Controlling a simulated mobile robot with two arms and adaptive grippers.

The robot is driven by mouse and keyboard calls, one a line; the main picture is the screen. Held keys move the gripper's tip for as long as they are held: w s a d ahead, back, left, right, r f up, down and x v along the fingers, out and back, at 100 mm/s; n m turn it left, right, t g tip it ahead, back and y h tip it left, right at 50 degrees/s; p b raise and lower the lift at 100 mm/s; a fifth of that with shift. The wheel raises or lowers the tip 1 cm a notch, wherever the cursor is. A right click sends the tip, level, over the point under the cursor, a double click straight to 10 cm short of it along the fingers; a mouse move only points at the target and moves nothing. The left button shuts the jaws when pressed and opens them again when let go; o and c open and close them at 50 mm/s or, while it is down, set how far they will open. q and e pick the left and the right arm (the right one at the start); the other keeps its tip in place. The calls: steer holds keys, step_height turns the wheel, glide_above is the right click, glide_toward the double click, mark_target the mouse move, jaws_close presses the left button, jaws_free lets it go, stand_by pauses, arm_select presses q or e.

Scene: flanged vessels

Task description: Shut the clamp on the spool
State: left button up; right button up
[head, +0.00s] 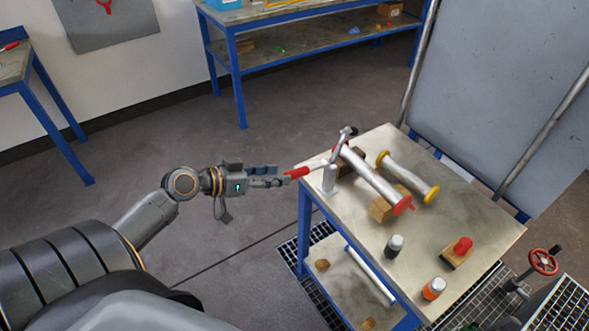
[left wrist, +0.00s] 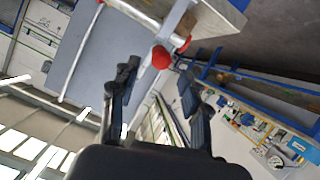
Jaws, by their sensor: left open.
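A silver spool (head: 372,176) with a red end flange lies on wooden blocks on the workbench (head: 470,215). The clamp (head: 329,179) stands at the bench's left corner beside the spool. Its red handle (head: 299,172) sticks out to the left past the bench edge. My left gripper (head: 281,180) is open, with its fingertips close to the handle's outer end. In the left wrist view, a round red end (left wrist: 161,57), probably the handle's, shows between the open fingers (left wrist: 160,78). I cannot tell whether they touch it. My right gripper is not in view.
A second spool (head: 408,178) with yellow flanges lies behind the first. Bottles (head: 394,245) (head: 433,289) and a red-topped block (head: 458,252) stand at the bench's front. A grey panel (head: 500,90) rises behind. Floor left of the bench is clear.

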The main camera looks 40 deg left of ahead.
mark_target(294, 173)
arm_select(q)
steer(key=shift+p+x, duration=0.7)
steer(key=shift+x, duration=2.5)
jaws_close()
